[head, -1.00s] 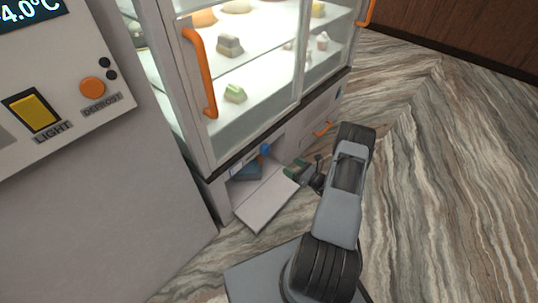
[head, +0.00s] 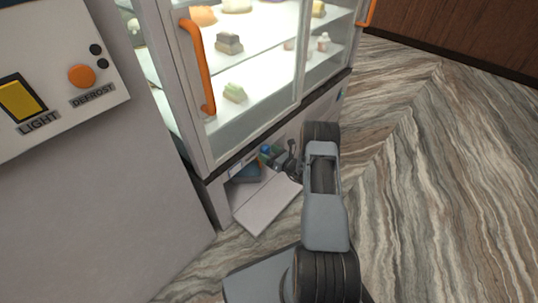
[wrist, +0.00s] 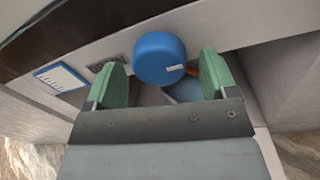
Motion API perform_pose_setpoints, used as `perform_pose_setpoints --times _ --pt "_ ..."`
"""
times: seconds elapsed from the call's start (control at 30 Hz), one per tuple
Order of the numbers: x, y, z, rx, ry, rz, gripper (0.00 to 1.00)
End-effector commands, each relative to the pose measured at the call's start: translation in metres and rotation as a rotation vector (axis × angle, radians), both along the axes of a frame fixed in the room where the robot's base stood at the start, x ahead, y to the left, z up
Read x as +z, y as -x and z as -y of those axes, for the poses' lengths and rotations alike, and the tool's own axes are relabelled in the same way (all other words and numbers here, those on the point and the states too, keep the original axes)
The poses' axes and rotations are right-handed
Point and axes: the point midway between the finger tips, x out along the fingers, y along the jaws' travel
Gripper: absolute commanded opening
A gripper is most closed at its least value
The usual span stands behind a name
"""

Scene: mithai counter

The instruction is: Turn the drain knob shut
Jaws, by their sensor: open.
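The drain knob (wrist: 160,58) is a round blue knob with a small white mark on its face, set low in the cabinet. My gripper (wrist: 168,78) is open in the wrist view, with one green finger pad on each side of the knob's lower part. Whether the pads touch the knob cannot be told. In the head view my gripper (head: 284,156) reaches to the compartment opening from the right, near the knob.
A lowered flap (head: 262,212) lies open below the compartment. The glass display case (head: 250,95) with an orange handle (head: 197,68) rises above. A label card (wrist: 60,78) is left of the knob. Open marbled floor (head: 440,190) lies to the right.

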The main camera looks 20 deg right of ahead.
Motion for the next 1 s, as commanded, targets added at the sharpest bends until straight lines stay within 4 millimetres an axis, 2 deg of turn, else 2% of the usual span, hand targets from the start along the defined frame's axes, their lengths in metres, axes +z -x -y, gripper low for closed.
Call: perform_pose_setpoints --times 0.27,0.77,1.0 --pt "0.0003 -0.0009 -0.0004 0.000 0.000 0.000 0.79" --pt "0.0000 -0.0005 -0.0005 0.001 0.000 -0.001 0.32" --pt "-0.0005 -0.0005 -0.0006 0.001 0.019 0.008 0.30"
